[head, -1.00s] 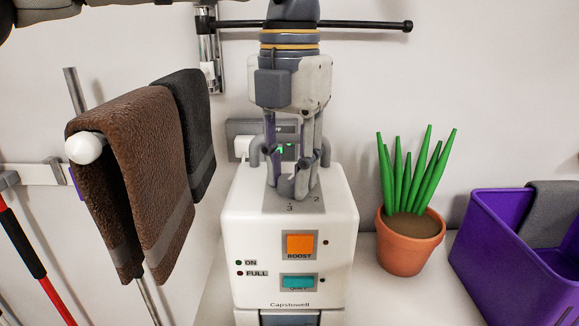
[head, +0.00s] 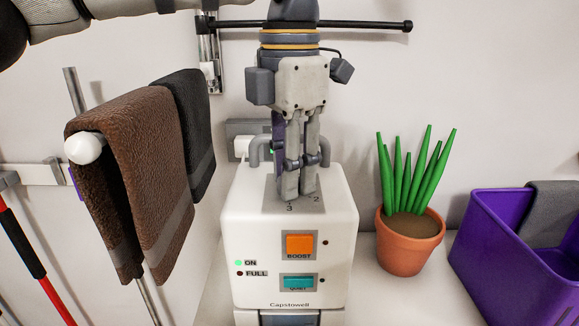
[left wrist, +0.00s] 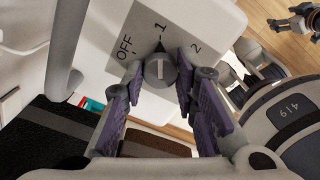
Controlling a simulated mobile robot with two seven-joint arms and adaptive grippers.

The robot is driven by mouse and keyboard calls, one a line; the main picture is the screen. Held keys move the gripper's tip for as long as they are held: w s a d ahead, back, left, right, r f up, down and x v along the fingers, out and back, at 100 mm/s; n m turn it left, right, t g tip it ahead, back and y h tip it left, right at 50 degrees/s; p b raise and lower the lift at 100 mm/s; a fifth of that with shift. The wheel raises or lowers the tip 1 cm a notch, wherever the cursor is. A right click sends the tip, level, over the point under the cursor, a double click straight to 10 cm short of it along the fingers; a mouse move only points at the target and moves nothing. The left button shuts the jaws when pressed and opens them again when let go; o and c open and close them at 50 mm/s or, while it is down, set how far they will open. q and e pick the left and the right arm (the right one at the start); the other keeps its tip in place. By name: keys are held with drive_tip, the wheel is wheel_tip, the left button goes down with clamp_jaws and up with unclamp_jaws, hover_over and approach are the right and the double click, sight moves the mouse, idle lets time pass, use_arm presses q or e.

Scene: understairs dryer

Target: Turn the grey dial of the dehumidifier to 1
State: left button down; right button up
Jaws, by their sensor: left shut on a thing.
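The white dehumidifier (head: 245,212) stands in the middle of the head view. Its grey dial (left wrist: 160,71) is on top; in the left wrist view the white line and dark pointer on it point at the 1 mark, between OFF and 2. My left gripper (head: 299,196) comes down from above and is shut on the dial, its purple-padded fingers (left wrist: 160,92) on either side. In the head view the fingers hide the dial. The green ON lamp (head: 238,263) is lit. A small dark and orange part (left wrist: 297,22), perhaps my right gripper, shows far off; its jaws are unclear.
Brown and dark towels (head: 140,170) hang on a rail close at the left. A potted plant (head: 409,240) and a purple bin (head: 505,245) stand to the right. A black horizontal bar (head: 365,25) runs along the wall behind my left wrist.

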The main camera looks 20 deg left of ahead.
idle(0.4)
use_arm(q)
drive_tip(key=c, duration=1.2)
unclamp_jaws()
drive_tip(key=shift+c, duration=0.2)
wheel_tip(320, 180, up, 12)
